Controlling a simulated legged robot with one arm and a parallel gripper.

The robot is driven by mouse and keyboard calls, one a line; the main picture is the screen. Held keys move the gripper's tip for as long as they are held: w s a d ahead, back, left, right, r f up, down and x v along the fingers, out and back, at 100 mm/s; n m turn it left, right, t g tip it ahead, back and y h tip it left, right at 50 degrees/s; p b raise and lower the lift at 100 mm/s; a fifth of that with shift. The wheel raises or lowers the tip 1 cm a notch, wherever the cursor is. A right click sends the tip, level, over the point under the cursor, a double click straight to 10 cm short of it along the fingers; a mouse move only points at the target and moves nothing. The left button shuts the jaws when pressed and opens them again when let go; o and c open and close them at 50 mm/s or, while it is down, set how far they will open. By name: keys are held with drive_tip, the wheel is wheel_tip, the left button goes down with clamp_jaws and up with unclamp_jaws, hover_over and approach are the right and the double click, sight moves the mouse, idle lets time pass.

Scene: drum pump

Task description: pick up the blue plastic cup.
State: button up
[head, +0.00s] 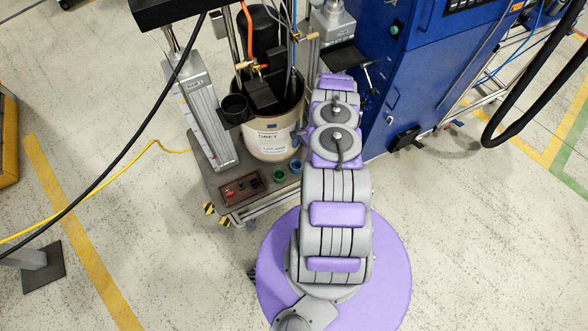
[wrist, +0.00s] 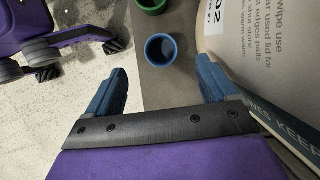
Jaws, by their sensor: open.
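The blue plastic cup (wrist: 161,49) stands upright on the grey base plate in the wrist view, its open mouth towards the camera. It also shows in the head view (head: 295,166), beside the foot of the cream drum and close to my arm. My gripper (wrist: 163,70) is open, with its two blue fingers spread wide. The cup lies between the lines of the fingers, a little beyond the tips, and I see no contact.
A green cup (head: 279,177) stands next to the blue cup. The cream drum (head: 268,140) rises close by, at the right in the wrist view. The base plate (head: 222,170) also bears a control box (head: 241,189) and a pump column (head: 205,110). A blue cabinet (head: 400,75) stands right.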

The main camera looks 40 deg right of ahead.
drive_tip(key=b, duration=0.1)
hover_over(297, 164)
drive_tip(key=s+d, duration=0.1)
drive_tip(key=s, duration=0.1)
drive_tip(key=f, duration=0.5)
drive_tip(key=shift+w+d+f, duration=0.15)
drive_tip(key=shift+d+f, duration=0.05)
drive_tip(key=shift+f, duration=0.1)
drive_tip(key=shift+a+f, duration=0.15)
drive_tip(key=shift+a, duration=0.3)
drive_tip(key=b+x, duration=0.1)
drive_tip(key=x, duration=0.1)
drive_tip(key=b+x, duration=0.1)
drive_tip(key=x, duration=0.1)
drive_tip(key=shift+w+a, duration=0.1)
drive_tip(key=shift+a, duration=0.35)
drive_tip(key=shift+d+f, duration=0.1)
drive_tip(key=shift+f, duration=0.15)
drive_tip(key=shift+d, duration=0.3)
drive_tip(key=shift+a+r, duration=0.1)
drive_tip(key=shift+a, duration=0.4)
drive_tip(key=c, duration=0.8)
drive_tip(key=shift+d, duration=0.35)
drive_tip(key=c, duration=0.3)
drive_tip(key=shift+a, duration=0.1)
drive_tip(key=shift+c, duration=0.2)
